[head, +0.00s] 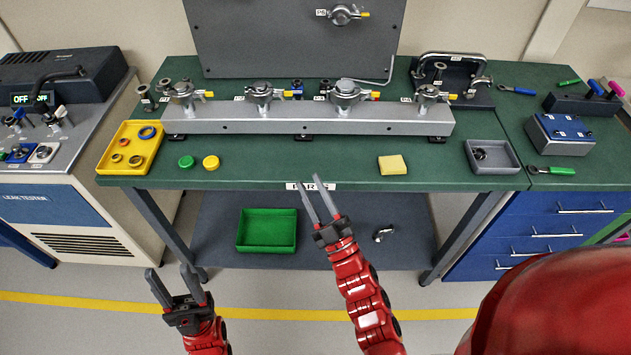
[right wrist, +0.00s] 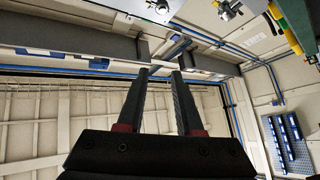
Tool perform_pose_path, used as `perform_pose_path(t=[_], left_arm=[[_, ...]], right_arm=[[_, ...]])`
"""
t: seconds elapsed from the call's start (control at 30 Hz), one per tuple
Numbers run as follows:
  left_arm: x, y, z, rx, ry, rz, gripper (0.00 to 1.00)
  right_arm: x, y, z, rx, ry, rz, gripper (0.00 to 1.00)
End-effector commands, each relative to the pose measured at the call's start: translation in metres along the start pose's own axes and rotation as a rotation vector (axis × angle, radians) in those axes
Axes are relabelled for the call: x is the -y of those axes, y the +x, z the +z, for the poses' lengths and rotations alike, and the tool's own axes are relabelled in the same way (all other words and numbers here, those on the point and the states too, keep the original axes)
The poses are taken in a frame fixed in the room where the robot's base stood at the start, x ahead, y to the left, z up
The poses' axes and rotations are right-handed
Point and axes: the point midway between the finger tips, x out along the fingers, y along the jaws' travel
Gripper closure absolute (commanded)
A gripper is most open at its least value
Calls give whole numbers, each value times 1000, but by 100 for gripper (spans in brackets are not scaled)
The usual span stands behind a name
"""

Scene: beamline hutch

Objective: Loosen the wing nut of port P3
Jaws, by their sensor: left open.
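A grey manifold rail (head: 280,123) lies along the back of the green bench with several clamped ports on top. The third clamp from the left (head: 345,92) sits beside a small label that looks like P3, with a yellow-tipped part on its right; its wing nut is too small to make out clearly. My right gripper (head: 316,188) is open and empty, in front of the bench edge and well short of the ports; its parted fingers also show in the right wrist view (right wrist: 160,74). My left gripper (head: 170,272) is open and empty, lower and further left, over the floor.
A yellow tray (head: 106,160) with rings, green and yellow caps, a yellow block (head: 391,165) and a grey tray (head: 510,155) lie on the bench. A green bin (head: 267,247) stands on the lower shelf. The bench middle in front of the rail is mostly clear.

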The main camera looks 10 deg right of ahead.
Motion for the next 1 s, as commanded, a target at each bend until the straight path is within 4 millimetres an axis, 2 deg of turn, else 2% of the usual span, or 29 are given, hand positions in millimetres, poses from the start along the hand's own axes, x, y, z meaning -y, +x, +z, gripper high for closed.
perform_pose_path(t=[0.07,0.17,0.23,0.3,0.33,0.43,0.5,0.6,0.77,1.0], left_arm=[[0,4,-1,0,0,0,50],[1,14,-2,0,0,0,50],[1,23,-4,0,0,0,50],[2,31,-5,0,0,0,50],[2,34,-6,0,0,0,50],[2,43,-7,0,0,0,50],[2,48,-8,0,0,0,50],[2,51,-9,0,0,0,50],[3,54,-9,0,0,0,50],[3,63,-11,0,0,0,50]], right_arm=[[-20,5,4,37,54,66,65],[-73,9,26,161,253,266,65],[-114,2,49,257,483,452,65],[-139,-9,73,334,762,622,65],[-145,-12,81,353,885,683,65],[-150,-14,93,367,1276,816,65],[-152,-8,90,337,1497,855,65],[-152,3,81,288,1717,860,65],[-154,14,74,250,1840,846,65],[-162,39,94,248,1834,845,65]])
